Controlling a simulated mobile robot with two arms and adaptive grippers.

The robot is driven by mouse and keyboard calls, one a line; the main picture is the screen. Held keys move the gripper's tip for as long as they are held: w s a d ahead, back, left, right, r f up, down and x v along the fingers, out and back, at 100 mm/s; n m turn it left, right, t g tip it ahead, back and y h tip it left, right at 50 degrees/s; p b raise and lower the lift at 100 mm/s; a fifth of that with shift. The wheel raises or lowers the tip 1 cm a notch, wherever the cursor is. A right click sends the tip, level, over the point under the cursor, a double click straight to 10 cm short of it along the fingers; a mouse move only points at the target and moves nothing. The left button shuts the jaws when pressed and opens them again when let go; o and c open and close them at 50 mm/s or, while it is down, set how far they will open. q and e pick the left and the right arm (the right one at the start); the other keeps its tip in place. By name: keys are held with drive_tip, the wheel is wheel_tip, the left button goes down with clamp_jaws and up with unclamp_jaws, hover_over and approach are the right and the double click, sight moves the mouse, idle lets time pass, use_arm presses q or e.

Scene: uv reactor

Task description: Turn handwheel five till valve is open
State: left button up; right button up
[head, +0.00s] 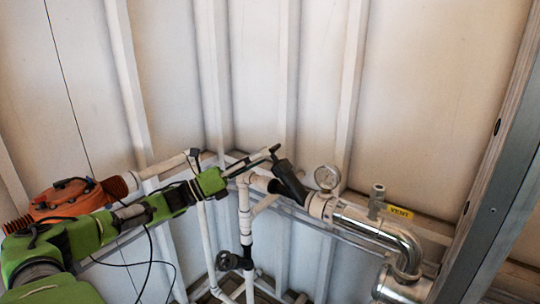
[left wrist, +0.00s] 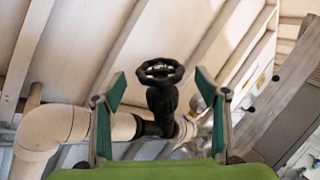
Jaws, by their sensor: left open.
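A black handwheel (left wrist: 161,71) on a black valve stem and body (left wrist: 162,105) shows in the left wrist view, ahead of and between the fingers of my left gripper (left wrist: 159,80). The fingers are spread apart, and the wheel appears clear of both. In the head view the black valve body (head: 288,182) sits on the white pipe run, and my left gripper (head: 254,161) reaches to it from the left. The wheel is partly hidden or seen edge-on there. No number is readable on it, and I cannot tell how far the valve is turned. My right gripper is not in view.
A round gauge (head: 327,177) and a yellow VENT label (head: 401,212) lie right of the valve, by a shiny metal pipe (head: 385,236). Another black handwheel (head: 228,260) is lower on a vertical pipe. An orange unit (head: 70,198) is at left. Ribbed wall stands behind.

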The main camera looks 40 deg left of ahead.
use_arm(q)
drive_tip(key=shift+x, duration=1.95)
drive_tip(key=c, duration=1.1)
